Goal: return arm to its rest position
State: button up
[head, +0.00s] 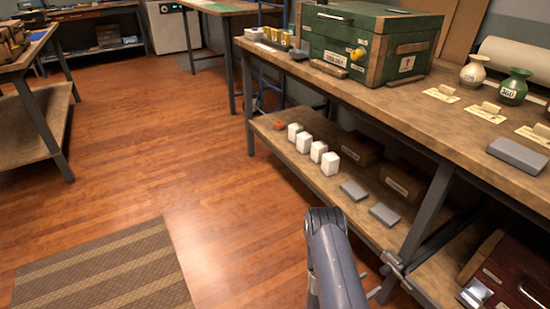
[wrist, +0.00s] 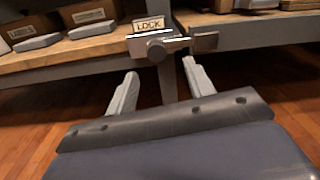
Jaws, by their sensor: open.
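My gripper (wrist: 160,66) is open and empty in the wrist view, its two pale fingers apart. It points at a metal latch (wrist: 158,46) on the bench's front leg, under a label reading LOCK (wrist: 148,25). The fingers appear apart from the latch; the exact gap cannot be told. In the head view my arm (head: 335,260) reaches out from the bottom edge, left of the same latch (head: 393,266). The arm mostly hides the gripper there.
The bench (head: 400,105) on the right carries a green chest (head: 368,40) and vases. Its lower shelf (head: 300,160) holds white blocks (head: 304,142), grey slabs (head: 354,190) and brown boxes. A dark red case (head: 515,270) stands lower right.

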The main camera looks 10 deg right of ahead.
aim_at(383, 272)
jog(key=b+x, duration=0.2)
jog(key=x, duration=0.6)
jog(key=shift+w+d, duration=0.15)
jog(key=shift+w+a, duration=0.25)
jog(key=shift+w, duration=0.15)
jog(key=shift+s, duration=0.15)
